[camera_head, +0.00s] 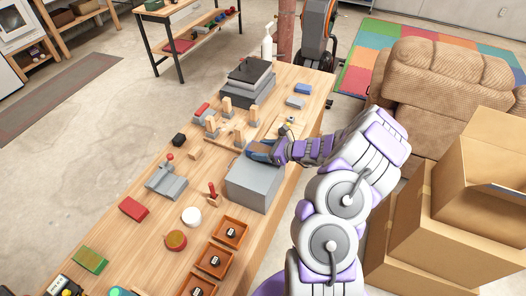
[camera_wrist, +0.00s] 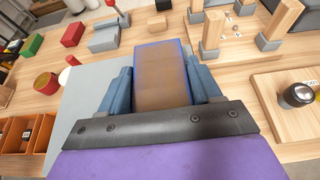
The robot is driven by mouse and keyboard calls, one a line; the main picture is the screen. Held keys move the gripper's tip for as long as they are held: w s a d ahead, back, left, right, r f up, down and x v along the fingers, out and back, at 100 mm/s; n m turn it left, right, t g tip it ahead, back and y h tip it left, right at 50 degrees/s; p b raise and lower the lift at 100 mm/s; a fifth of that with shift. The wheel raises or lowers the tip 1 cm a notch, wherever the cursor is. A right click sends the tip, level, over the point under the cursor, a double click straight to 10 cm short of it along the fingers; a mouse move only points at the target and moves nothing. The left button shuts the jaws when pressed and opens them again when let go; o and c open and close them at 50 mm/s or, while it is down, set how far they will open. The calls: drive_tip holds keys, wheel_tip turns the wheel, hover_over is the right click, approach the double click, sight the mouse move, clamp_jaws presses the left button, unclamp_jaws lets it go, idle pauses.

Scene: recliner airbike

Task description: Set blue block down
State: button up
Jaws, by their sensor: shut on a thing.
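My gripper (camera_wrist: 162,88) is shut on a block (camera_wrist: 162,75) that shows a brown face with thin blue edges in the wrist view. Its blue-grey fingers press on the block's left and right sides. In the head view my gripper (camera_head: 260,150) is at the far edge of a grey box (camera_head: 252,188), and the held block is mostly hidden there. I cannot tell whether the block touches the surface below. The grey box top (camera_wrist: 85,85) lies under and left of the gripper in the wrist view. A separate blue block (camera_head: 303,88) lies near the table's far right.
The wooden table (camera_head: 120,240) holds wooden posts on grey bases (camera_head: 240,135), a grey stepped block (camera_head: 166,182), a red block (camera_head: 133,209) and orange trays (camera_head: 230,232). A dark lens-like cylinder (camera_wrist: 298,94) stands right of my gripper. Cardboard boxes (camera_head: 440,230) and a recliner (camera_head: 440,85) stand right.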

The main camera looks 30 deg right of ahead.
drive_tip(key=shift+a, duration=0.15)
drive_tip(key=o, duration=1.1)
drive_tip(key=shift+d, duration=0.2)
